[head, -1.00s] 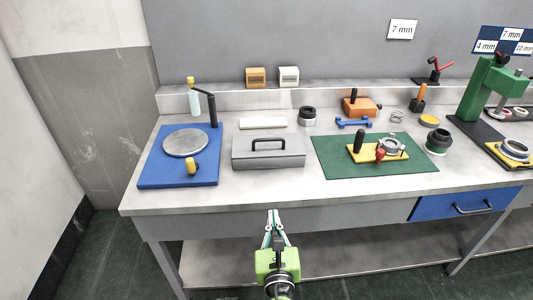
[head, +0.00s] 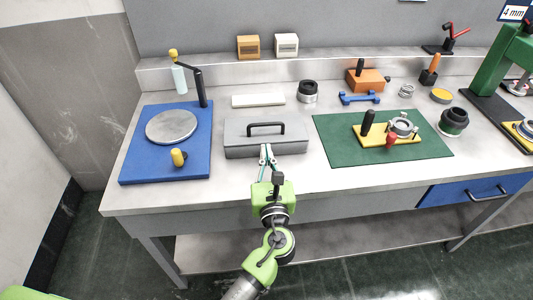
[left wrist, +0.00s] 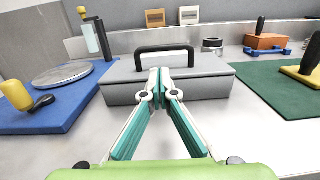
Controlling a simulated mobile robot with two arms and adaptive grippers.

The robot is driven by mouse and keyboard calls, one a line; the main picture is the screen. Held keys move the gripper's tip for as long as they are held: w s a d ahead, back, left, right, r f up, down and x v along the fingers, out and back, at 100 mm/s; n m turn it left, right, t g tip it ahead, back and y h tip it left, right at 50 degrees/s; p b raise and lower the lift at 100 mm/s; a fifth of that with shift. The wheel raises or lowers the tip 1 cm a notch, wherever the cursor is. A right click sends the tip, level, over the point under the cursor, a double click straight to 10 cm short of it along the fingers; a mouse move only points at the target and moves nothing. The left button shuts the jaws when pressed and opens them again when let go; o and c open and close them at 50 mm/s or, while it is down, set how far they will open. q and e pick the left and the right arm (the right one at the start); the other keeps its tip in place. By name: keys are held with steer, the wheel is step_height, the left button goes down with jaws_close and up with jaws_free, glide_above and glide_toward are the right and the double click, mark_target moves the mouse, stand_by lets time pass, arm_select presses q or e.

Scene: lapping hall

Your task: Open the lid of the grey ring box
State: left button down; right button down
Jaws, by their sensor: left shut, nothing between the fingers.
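The grey ring box (head: 240,148) stands on the bench with its lid down. Its black handle (head: 265,129) stands up from the lid. My left gripper (head: 266,149) is at the front side of the box, fingers together and empty, pointing at it. In the left wrist view the box (left wrist: 122,94) lies straight ahead, and the shut fingertips (left wrist: 160,72) overlap its front face, below the handle (left wrist: 165,48). I cannot tell whether the tips touch the box. My right gripper is not in view.
A blue mat (head: 140,170) with a round plate (head: 171,126) lies left of the box. A green mat (head: 340,150) with a yellow fixture (head: 372,135) lies to the right. A white bar (head: 258,100) lies behind the box. Bare bench shows in front.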

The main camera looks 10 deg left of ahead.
mark_target(264, 142)
arm_select(q)
steer(key=x, duration=0.6)
steer(key=shift+w+a+f, duration=0.1)
steer(key=shift+w+a, duration=0.05)
steer(key=shift+w, duration=0.05)
